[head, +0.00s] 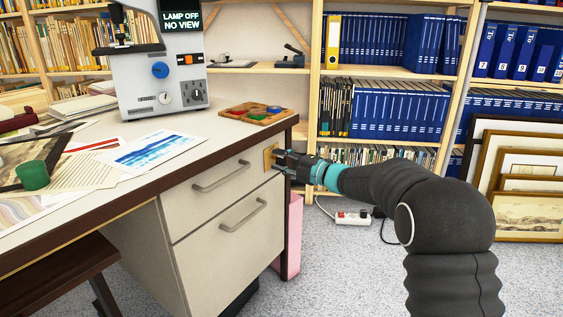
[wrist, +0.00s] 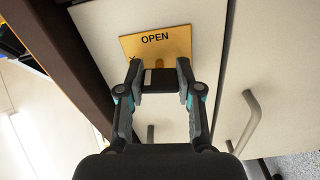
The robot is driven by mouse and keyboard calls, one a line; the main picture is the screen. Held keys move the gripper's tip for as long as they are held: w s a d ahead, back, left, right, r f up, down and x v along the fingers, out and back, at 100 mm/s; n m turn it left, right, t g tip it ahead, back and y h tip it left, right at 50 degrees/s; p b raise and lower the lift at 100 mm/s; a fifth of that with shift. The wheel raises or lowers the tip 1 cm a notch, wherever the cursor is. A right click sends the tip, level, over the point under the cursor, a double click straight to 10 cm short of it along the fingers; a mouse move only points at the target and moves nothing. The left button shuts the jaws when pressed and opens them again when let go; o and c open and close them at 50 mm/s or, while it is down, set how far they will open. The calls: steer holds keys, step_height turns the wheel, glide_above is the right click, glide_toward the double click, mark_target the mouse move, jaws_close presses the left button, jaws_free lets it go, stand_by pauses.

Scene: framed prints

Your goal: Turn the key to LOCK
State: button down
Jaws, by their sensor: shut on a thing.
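A brass lock plate (head: 268,156) is on the front of the desk's drawer unit, at the upper right by the top drawer. In the wrist view the plate (wrist: 165,42) carries the word OPEN; no LOCK word shows. My gripper (head: 281,160) is up against the plate. In the wrist view my gripper (wrist: 160,79) is shut on the key, whose dark bow with a pale patch (wrist: 148,77) shows between the fingers. The fingers hide most of the key, so its exact angle is hard to tell.
The drawers have bar handles (head: 222,176) left of my gripper. The brown desk edge (wrist: 65,60) runs close beside the plate. A pink bin (head: 293,235) stands below my gripper. A power strip (head: 352,218) lies on the floor, and framed prints (head: 530,165) lean at right.

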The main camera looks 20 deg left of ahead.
steer(key=shift+n, duration=0.9)
steer(key=c, duration=0.8)
jaws_free()
steer(key=shift+o, duration=0.2)
steer(key=shift+d, duration=0.1)
steer(key=v, duration=1.1)
steer(key=shift+s+d, duration=0.2)
steer(key=shift+d, duration=0.15)
